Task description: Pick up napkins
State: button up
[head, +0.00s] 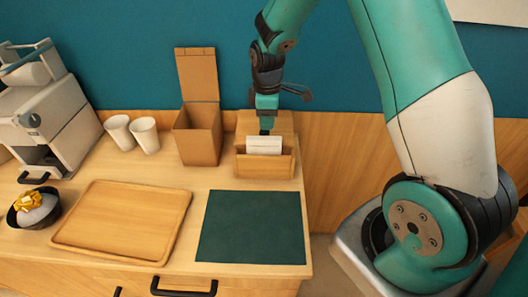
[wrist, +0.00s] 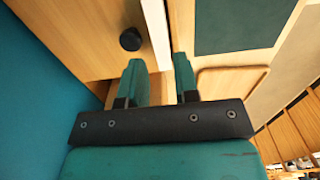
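White napkins (head: 264,145) stand upright in a wooden napkin holder (head: 264,166) at the right end of the counter's back edge. In the wrist view the napkins (wrist: 157,30) show as a pale strip beyond the fingers, beside wooden panels. My gripper (head: 265,131) points down just behind and above the napkins in the head view. In the wrist view my gripper (wrist: 159,62) has its two green fingers apart, with a gap between them in line with the pale strip. I cannot tell whether the fingers touch the napkins.
An open brown carton (head: 198,135) stands close left of the holder. A dark green mat (head: 252,228) lies in front, with an empty wooden tray (head: 122,218) to its left. White cups (head: 133,133), a machine (head: 55,115) and a bowl (head: 33,208) stand further left.

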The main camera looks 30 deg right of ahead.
notch_tip(320, 180, down, 2)
jog(key=shift+f+p, duration=0.25)
jog(key=shift+p, duration=0.05)
jog(key=shift+w+a+f+p, duration=0.15)
jog(key=shift+f+p, duration=0.55)
jog(key=shift+f, duration=0.6)
jog(key=shift+w+a+f+p, duration=0.15)
jog(key=shift+f+p, duration=0.5)
jog(key=shift+f, duration=0.6)
grip_shut()
notch_tip(320, 180, up, 20)
jog(key=b, duration=0.5)
notch_tip(320, 180, up, 13)
jog(key=p, duration=1.1)
send_over(264, 138)
